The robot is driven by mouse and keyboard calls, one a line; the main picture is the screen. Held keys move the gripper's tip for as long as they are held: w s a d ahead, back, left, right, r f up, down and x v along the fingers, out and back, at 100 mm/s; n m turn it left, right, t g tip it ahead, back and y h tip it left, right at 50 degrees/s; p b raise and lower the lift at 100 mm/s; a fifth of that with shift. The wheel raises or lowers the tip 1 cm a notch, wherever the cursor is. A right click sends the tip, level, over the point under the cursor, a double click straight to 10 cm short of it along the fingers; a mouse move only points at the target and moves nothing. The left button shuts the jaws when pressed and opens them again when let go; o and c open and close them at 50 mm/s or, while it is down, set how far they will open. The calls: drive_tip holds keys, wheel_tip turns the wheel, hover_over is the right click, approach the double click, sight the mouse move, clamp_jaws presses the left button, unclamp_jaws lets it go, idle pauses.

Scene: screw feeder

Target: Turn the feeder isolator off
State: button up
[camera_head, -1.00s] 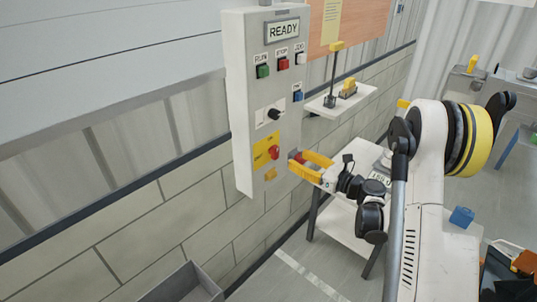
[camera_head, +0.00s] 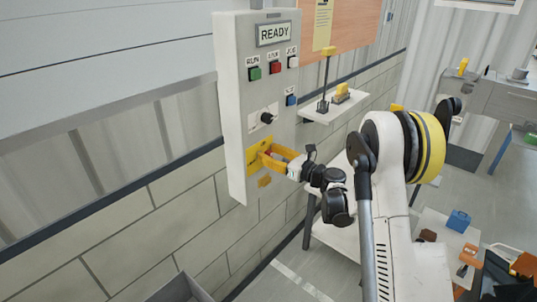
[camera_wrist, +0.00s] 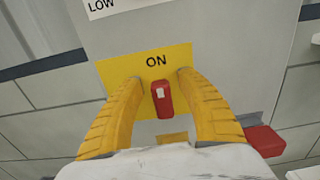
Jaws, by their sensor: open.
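The isolator's red handle (camera_wrist: 162,99) stands on a yellow plate (camera_wrist: 145,66) marked ON. Its white mark is at the top, towards the word ON. In the head view the yellow plate (camera_head: 253,155) is low on the grey control panel, and the handle is mostly hidden by my fingers. My gripper (camera_wrist: 159,75) is open, with one yellow finger on each side of the handle and gaps visible on both sides. In the head view my gripper (camera_head: 266,152) is at the plate. Whether the fingertips touch the plate cannot be told.
Above the plate, the control panel (camera_head: 233,100) has a black selector knob (camera_head: 267,118), several push buttons and a READY display (camera_head: 274,33). A small shelf (camera_head: 345,103) juts out to the right. A grey bin (camera_head: 178,290) is below. A red block (camera_wrist: 265,140) shows at right in the wrist view.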

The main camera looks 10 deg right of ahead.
drive_tip(key=shift+c, duration=0.5)
clamp_jaws()
drive_tip(key=shift+n, duration=0.4)
drive_tip(key=n, duration=0.3)
drive_tip(key=shift+s+a+f+n+b, duration=0.1)
drive_tip(key=shift+s+a+n+b, duration=0.15)
drive_tip(key=shift+a+n+b, duration=0.1)
drive_tip(key=shift+s+a+f+n, duration=0.1)
drive_tip(key=shift+a+f+n, duration=0.15)
drive_tip(key=shift+n, duration=2)
drive_tip(key=shift+s+a+f+n, duration=0.15)
drive_tip(key=shift+f+n, duration=0.2)
drive_tip(key=shift+n, duration=1.9)
drive_tip(key=shift+s+a+f+n, duration=0.15)
drive_tip(key=shift+f+n, duration=0.15)
drive_tip(key=shift+n, duration=1.95)
